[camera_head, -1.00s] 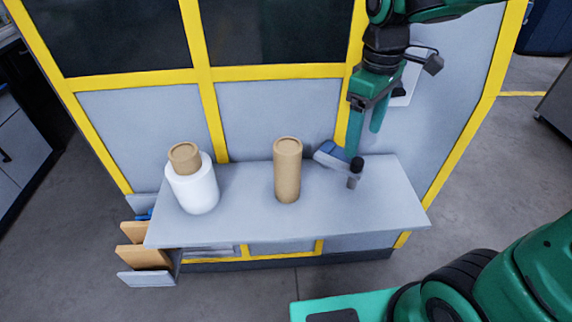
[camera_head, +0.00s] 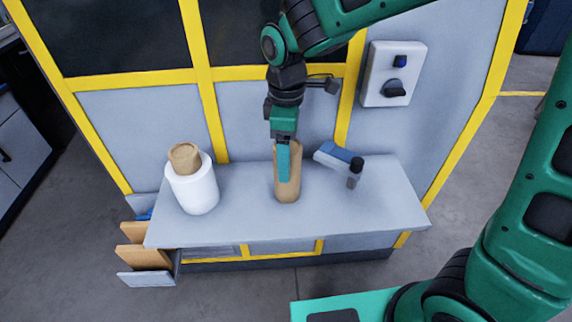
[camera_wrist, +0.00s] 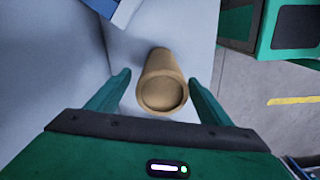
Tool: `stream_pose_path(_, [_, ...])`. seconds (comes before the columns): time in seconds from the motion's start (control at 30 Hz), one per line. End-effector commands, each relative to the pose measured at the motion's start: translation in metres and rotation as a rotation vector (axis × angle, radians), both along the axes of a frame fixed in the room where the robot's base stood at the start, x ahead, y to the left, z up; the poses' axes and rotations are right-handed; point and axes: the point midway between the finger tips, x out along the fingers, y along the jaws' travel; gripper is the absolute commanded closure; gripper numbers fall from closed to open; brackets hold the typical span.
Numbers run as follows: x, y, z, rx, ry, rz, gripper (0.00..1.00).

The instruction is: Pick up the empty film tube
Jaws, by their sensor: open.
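The empty film tube, a brown cardboard cylinder (camera_head: 293,186), stands upright near the middle of the grey shelf (camera_head: 240,215). My gripper (camera_head: 283,178) points down at it in the head view and covers part of its front and top. In the wrist view the tube (camera_wrist: 163,90) shows its round end between the two green fingers of my gripper (camera_wrist: 160,88). The fingers are open, with a gap on each side of the tube. Whether the fingers reach down past its rim cannot be told.
A white film roll (camera_head: 194,190) on a brown core (camera_head: 184,157) stands on the shelf to the left. A blue and grey handheld tool (camera_head: 338,156) lies to the right. A white switch box (camera_head: 393,74) is on the panel behind. The shelf's front strip is clear.

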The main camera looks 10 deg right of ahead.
Motion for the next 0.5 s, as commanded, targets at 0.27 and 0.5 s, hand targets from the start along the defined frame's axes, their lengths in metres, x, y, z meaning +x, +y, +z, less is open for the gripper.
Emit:
stream_pose_path(0.27, [-0.003, -0.003, -0.036, -0.002, 0.004, 0.002, 0.27])
stream_pose_path(0.5, [-0.003, -0.003, -0.05, 0.0, 0.0, 0.002, 0.27])
